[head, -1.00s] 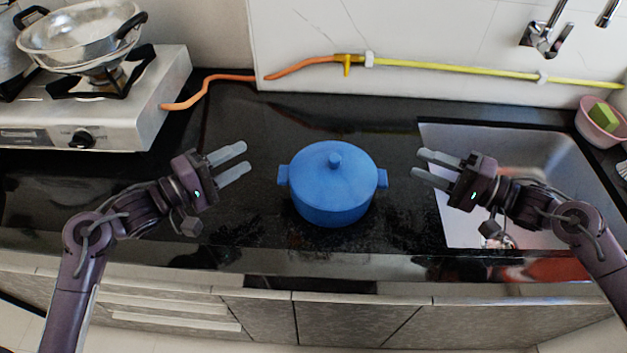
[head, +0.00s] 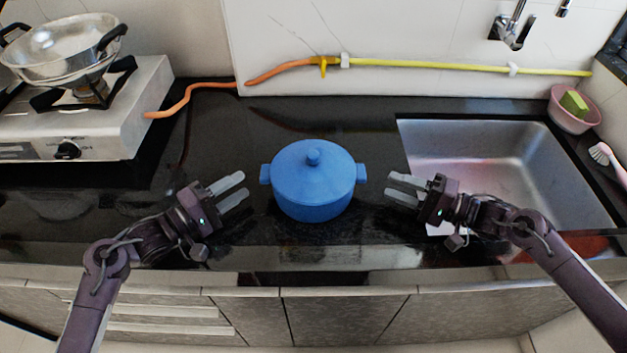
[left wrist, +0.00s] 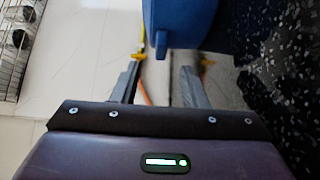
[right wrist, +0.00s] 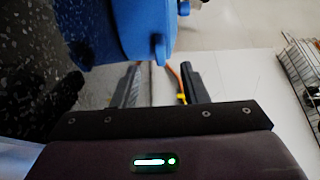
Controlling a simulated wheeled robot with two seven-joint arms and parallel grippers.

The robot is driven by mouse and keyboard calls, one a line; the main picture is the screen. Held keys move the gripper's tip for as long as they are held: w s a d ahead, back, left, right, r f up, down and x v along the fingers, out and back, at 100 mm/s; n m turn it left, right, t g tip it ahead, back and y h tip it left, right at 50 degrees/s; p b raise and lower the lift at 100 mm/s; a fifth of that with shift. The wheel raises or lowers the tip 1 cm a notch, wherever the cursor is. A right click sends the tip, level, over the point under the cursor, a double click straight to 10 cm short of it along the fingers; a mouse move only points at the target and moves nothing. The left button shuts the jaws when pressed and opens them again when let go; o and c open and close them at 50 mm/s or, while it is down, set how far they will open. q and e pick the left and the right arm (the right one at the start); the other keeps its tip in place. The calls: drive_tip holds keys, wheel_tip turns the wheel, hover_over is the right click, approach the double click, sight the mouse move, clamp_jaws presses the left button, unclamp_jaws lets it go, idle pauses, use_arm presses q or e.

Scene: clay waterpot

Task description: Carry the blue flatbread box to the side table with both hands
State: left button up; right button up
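The blue lidded pot with two side handles, which the task calls the flatbread box (head: 313,188), stands upright on the black counter (head: 345,248). My left gripper (head: 234,188) is open and empty, a short way left of the left handle. My right gripper (head: 397,190) is open and empty, a little right of the right handle. The blue box shows at the top of the left wrist view (left wrist: 180,25) and upper left of the right wrist view (right wrist: 115,30), with a handle close to the fingers. No side table is in view.
A gas stove (head: 85,120) with a metal pan (head: 60,45) stands at the left. A steel sink (head: 495,165) lies to the right, with a pink bowl (head: 572,115) behind it. An orange and yellow hose (head: 430,65) runs along the wall. Counter behind the box is clear.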

sight(261, 172)
use_arm(q)
drive_tip(key=x, duration=0.5)
drive_tip(key=shift+w+f, duration=0.1)
drive_tip(key=shift+w, duration=0.4)
use_arm(e)
drive_tip(key=x, duration=0.5)
drive_tip(key=shift+w+a+f, duration=0.1)
drive_tip(key=shift+w+a, duration=0.1)
drive_tip(key=shift+w, duration=0.25)
use_arm(q)
drive_tip(key=shift+w+d, duration=0.2)
drive_tip(key=shift+w, duration=0.05)
use_arm(e)
drive_tip(key=shift+w+a, duration=0.15)
drive_tip(key=shift+a, duration=0.25)
use_arm(q)
drive_tip(key=shift+s+d, duration=0.15)
drive_tip(key=shift+s, duration=0.15)
use_arm(e)
drive_tip(key=shift+s+d, duration=0.1)
drive_tip(key=shift+s, duration=0.2)
use_arm(q)
drive_tip(key=shift+w, duration=0.2)
clamp_jaws()
use_arm(e)
drive_tip(key=shift+w, duration=0.2)
clamp_jaws()
